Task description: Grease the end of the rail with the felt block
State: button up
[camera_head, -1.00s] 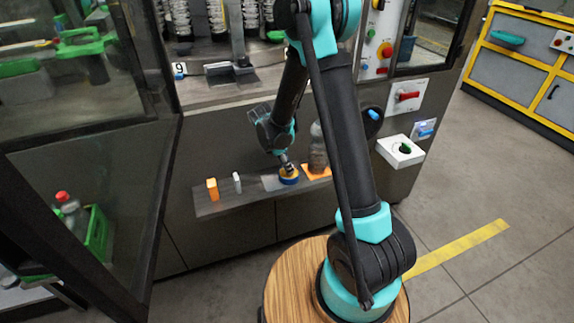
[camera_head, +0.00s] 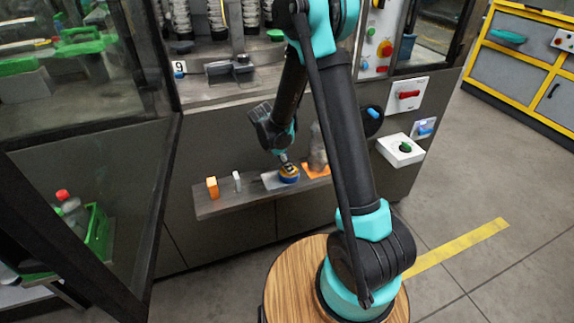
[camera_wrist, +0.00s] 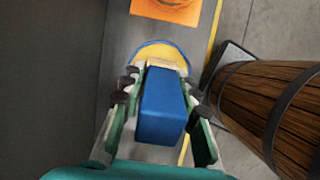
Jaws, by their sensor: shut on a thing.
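My gripper (camera_wrist: 160,86) is shut on a blue block (camera_wrist: 162,108) with a cream felt end (camera_wrist: 163,66); this is the felt block. In the wrist view the felt end overlaps a round yellow-and-blue tin (camera_wrist: 150,48). I cannot tell whether felt and tin touch. In the head view my gripper (camera_head: 282,154) points down over the tin (camera_head: 289,177) on the shelf. The block is mostly hidden there. I cannot pick out the rail's end with certainty.
The narrow shelf (camera_head: 225,206) also holds an orange block (camera_head: 212,188), a small white piece (camera_head: 237,182) and a clear bottle (camera_head: 318,152) near an orange mat (camera_head: 319,171). An open machine door (camera_head: 160,200) stands at left. Knobs and switches (camera_head: 401,150) are at right.

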dwell(0.4)
jog(key=shift+r, duration=3.5)
